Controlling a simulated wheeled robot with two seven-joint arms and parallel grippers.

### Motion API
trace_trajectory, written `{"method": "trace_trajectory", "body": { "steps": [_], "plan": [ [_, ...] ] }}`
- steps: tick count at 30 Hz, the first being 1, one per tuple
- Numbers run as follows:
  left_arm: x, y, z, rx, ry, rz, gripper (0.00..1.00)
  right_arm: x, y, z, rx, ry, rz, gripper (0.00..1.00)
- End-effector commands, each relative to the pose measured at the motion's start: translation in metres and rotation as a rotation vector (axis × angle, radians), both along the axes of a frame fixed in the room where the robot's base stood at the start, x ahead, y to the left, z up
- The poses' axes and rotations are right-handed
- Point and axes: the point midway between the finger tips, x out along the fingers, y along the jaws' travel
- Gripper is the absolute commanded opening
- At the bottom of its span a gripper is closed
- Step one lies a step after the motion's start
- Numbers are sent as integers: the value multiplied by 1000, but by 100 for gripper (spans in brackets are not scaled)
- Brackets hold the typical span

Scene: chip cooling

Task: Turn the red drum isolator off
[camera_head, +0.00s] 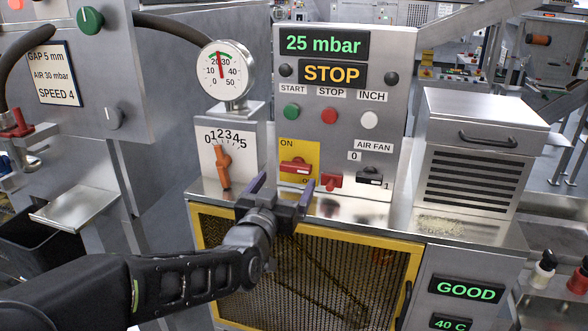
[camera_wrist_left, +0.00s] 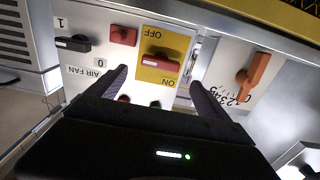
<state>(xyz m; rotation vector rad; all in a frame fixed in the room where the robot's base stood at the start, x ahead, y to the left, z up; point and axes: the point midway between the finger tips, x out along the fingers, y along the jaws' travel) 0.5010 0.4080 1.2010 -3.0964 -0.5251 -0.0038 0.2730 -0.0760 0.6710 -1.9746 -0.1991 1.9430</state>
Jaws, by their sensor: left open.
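The red drum isolator handle (camera_head: 296,166) sits on a yellow plate (camera_head: 313,151) low on the grey control panel. Its handle lies roughly crosswise, and the plate is marked ON at one end and OFF at the other. In the left wrist view, which is upside down, the red handle (camera_wrist_left: 161,65) lies between the ON and OFF words. My left gripper (camera_head: 284,184) is open and empty in front of the plate, just below the handle. In the left wrist view its fingertips (camera_wrist_left: 159,76) stand on either side of the plate. I cannot tell whether they touch anything. My right gripper is not in view.
Beside the isolator are a smaller red switch (camera_head: 331,181) and the black air fan switch (camera_head: 370,176). An orange lever (camera_head: 223,168) on a numbered dial stands to the left. Start, stop and inch buttons (camera_head: 329,116) are above. A yellow-framed mesh guard (camera_head: 345,270) is below.

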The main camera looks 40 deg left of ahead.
Motion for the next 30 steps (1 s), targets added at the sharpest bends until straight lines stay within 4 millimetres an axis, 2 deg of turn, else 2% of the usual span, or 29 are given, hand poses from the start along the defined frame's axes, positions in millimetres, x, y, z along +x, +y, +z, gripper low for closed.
{"method": "trace_trajectory", "body": {
  "steps": [15, 26, 30],
  "plan": [
    [61, 21, 0, -2, 3, -1, 90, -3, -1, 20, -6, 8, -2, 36],
    [65, 22, -1, -1, 2, 0, 90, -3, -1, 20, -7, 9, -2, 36],
    [65, 22, -1, -2, 2, 0, 79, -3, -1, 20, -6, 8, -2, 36]
  ]
}}
